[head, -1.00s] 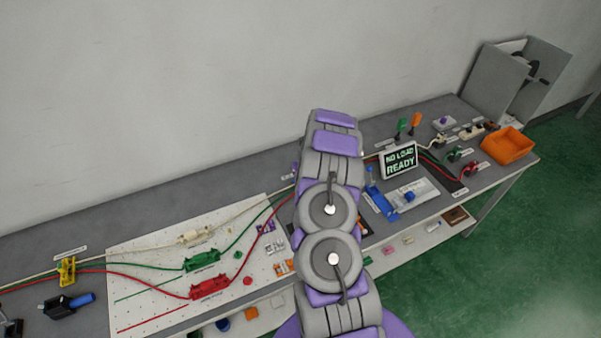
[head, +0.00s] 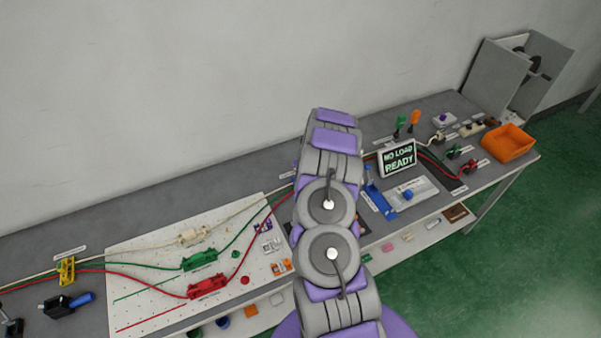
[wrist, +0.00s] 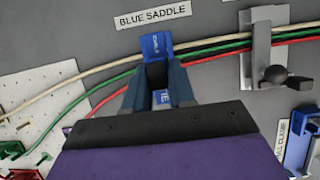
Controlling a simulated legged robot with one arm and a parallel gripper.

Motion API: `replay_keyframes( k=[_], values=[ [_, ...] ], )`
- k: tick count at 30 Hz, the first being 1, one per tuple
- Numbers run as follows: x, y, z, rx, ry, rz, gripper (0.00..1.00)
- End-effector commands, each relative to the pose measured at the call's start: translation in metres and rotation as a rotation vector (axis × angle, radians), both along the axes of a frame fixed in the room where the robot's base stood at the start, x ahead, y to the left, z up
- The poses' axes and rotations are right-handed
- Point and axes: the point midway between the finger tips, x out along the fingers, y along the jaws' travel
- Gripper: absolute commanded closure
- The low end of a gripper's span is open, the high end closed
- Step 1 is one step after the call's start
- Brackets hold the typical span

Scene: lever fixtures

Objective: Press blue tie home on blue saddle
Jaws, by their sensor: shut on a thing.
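In the wrist view, my gripper (wrist: 159,82) is shut on the blue tie (wrist: 157,44), a blue piece with white lettering. The tie shows beyond the fingertips and again between the fingers. It is at the cable run, just below the "BLUE SADDLE" label (wrist: 153,15). The cream, green and red cables pass to both sides of it. The blue saddle cannot be told apart from the tie, and whether the tie is fully seated cannot be seen. In the head view, my arm hides the gripper, tie and saddle.
A metal bracket with a black knob (wrist: 275,74) stands right of my gripper across the cables. A blue clamp (wrist: 298,142) is at the lower right. A white pegboard (head: 155,265) with green and red holders lies left. The "NO LOAD READY" display (head: 397,158) stands right.

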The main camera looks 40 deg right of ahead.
Motion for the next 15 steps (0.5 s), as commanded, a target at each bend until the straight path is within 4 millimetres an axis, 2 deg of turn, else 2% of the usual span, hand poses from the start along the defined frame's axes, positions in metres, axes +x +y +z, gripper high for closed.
replay_keyframes(
  k=[15],
  values=[
    [-0.0003,0.0036,0.0016,-0.003,0.001,0.001,1.0]
  ],
)
